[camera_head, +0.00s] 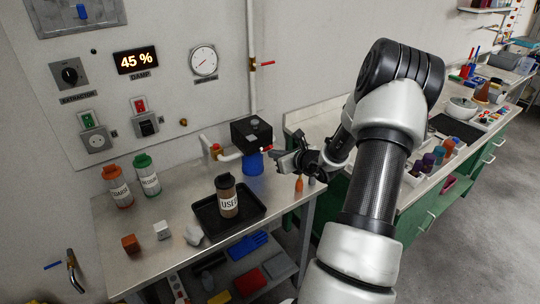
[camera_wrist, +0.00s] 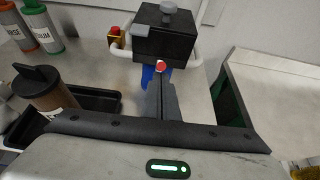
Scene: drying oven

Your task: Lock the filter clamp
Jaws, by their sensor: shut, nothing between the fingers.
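The filter unit is a black box (camera_head: 251,133) on the wall pipe, with a blue bowl (camera_head: 253,163) below it. In the wrist view the black box (camera_wrist: 165,40) has a grey knob (camera_wrist: 168,7) on top and a small red-tipped piece (camera_wrist: 160,66) at its front lower edge. I cannot tell whether this piece is the clamp or which position it is in. My gripper (camera_head: 281,160) is shut and empty, just right of the bowl. In the wrist view its fingers (camera_wrist: 162,82) point at the red tip, very close; contact is unclear. They hide most of the bowl.
A black tray (camera_head: 205,226) with a bottle labelled USED (camera_head: 227,195) stands left of my gripper. Orange (camera_head: 117,186) and green (camera_head: 147,174) bottles stand at the back left. An orange pointed item (camera_head: 299,184) is below my gripper. A green-fronted bench (camera_head: 330,120) lies right.

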